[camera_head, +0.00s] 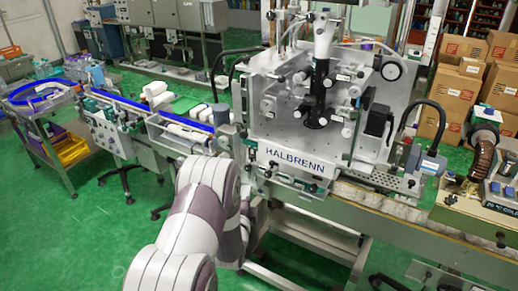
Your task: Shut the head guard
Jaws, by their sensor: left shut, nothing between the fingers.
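The sleeve applicator head (322,75) stands in the middle of the camera_head view, with a dark spindle, rollers and a round dial on its pale plate. A front panel below it reads HALBRENN. A pale, see-through panel (388,88) stands at the head's right side and looks like the guard. I cannot tell for sure how far it is swung. My left arm reaches up from the bottom. My left gripper (254,184) is small and partly hidden behind my wrist, near the lower left of the HALBRENN panel. It looks shut and empty. My right gripper is out of view.
A blue-edged conveyor (150,112) with white bottles runs in from the left. A grey motor box (432,162) with a dark hose sits right of the head. Green floor is open at lower left.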

